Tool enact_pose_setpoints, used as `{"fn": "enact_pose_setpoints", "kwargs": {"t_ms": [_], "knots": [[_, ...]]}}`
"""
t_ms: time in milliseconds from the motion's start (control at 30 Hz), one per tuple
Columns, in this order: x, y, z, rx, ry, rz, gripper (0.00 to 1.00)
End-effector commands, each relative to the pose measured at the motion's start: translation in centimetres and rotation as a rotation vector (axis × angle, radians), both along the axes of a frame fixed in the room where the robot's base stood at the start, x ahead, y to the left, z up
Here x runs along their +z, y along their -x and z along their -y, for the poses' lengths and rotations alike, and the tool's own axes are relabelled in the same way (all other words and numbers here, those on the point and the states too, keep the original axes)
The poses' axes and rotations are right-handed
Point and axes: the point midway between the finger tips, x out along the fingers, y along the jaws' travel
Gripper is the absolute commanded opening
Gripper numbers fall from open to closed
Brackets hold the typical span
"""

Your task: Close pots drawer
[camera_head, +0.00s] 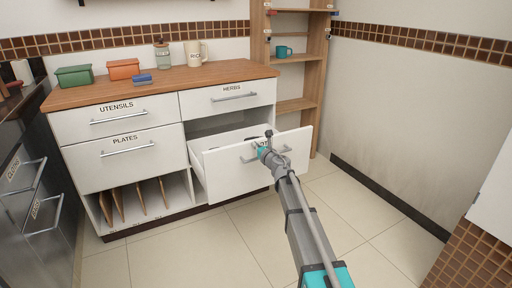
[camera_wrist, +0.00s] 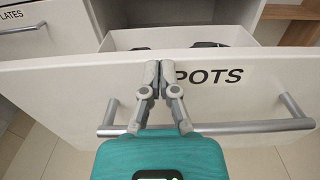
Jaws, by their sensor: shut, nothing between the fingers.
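The pots drawer (camera_head: 235,168) is the lower right drawer of the white cabinet, and it stands pulled out. In the wrist view its white front (camera_wrist: 247,92) carries the label POTS and a grey bar handle (camera_wrist: 255,126). Dark items show inside the drawer behind the front. My gripper (camera_wrist: 155,76) is shut and empty, its fingertips at the drawer front just left of the label, above the handle. I cannot tell whether the fingertips touch the front. In the head view my gripper (camera_head: 266,145) hides part of the front and label.
The herbs drawer (camera_head: 228,97), utensils drawer (camera_head: 118,120) and plates drawer (camera_head: 125,155) are shut. The wooden worktop (camera_head: 160,86) holds boxes, a jar and a jug. A wooden shelf (camera_head: 296,105) stands behind on the right. The tiled floor (camera_head: 210,250) in front is clear.

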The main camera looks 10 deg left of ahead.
Motion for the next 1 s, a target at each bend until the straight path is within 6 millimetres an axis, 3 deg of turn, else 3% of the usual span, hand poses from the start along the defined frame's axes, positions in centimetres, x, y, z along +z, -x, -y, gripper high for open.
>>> {"fn": "enact_pose_setpoints", "kwargs": {"t_ms": [267,467,667,1000], "knots": [[0.0,-0.2,-0.1,0.0,0.0,0.0,0.0],[0.0,-1.4,-0.8,0.0,0.0,0.0,0.0],[0.0,-4.3,-2.5,-0.001,0.0,0.0,0.0],[0.0,-11.7,-7.5,-0.001,0.0,0.0,0.0]]}}
